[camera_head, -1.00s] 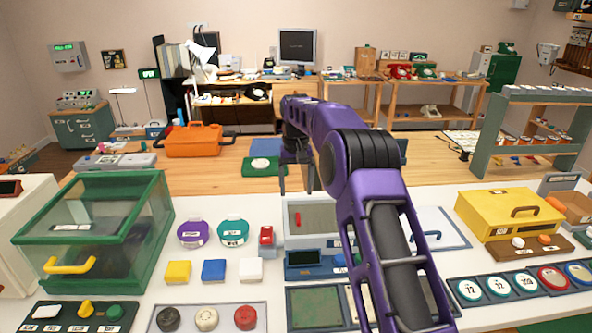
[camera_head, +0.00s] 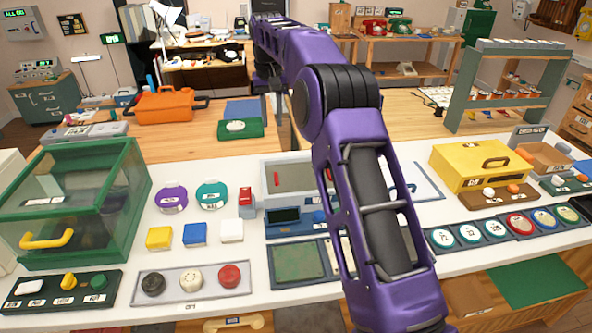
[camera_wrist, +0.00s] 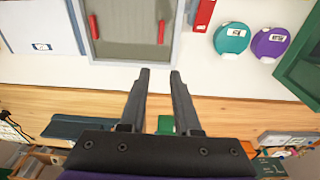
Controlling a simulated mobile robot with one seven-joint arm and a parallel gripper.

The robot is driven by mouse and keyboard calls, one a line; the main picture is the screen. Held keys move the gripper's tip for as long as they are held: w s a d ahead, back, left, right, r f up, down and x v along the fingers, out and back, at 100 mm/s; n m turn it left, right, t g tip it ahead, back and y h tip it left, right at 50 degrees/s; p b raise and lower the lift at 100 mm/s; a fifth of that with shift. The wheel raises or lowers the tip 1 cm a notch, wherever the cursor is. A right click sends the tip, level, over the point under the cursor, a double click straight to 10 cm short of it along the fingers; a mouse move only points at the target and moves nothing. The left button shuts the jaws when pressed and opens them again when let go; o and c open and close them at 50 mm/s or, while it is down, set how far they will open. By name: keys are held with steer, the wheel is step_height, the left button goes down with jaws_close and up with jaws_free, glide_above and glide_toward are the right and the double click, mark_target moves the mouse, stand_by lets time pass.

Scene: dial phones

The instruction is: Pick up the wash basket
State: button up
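A shallow grey tray with a pale rim and two red bars inside (camera_head: 295,179) sits on the white counter, partly hidden behind my arm in the head view. It also shows at the top of the wrist view (camera_wrist: 128,27). It is the most basket-like thing here, but I cannot tell for sure that it is the wash basket. My gripper (camera_wrist: 160,72) is open and empty, its two fingers apart. In the wrist view its fingertips appear just below the tray's rim, not around it. In the head view my arm hides much of the counter's middle.
A green glass-sided case (camera_head: 75,200) stands left on the counter. Purple (camera_head: 172,197) and teal (camera_head: 211,194) round pieces and a red block (camera_head: 246,202) lie left of the tray. A yellow box (camera_head: 475,168) stands right. An orange toolbox (camera_head: 165,104) is on the wooden table behind.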

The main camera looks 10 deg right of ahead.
mark_target(276, 178)
steer(key=s+f+t+b, duration=0.1)
steer(key=s+f+t, duration=0.2)
steer(key=s+f, duration=0.35)
steer(key=x, duration=1.2)
steer(key=shift+w+b, duration=0.2)
steer(key=shift+b, duration=0.15)
steer(key=shift+w+x, duration=0.1)
steer(key=shift+x, duration=1.3)
steer(key=shift+w+x, duration=0.15)
steer(key=shift+x, duration=1.3)
steer(key=shift+r, duration=0.1)
steer(key=shift+c, duration=0.2)
jaws_close()
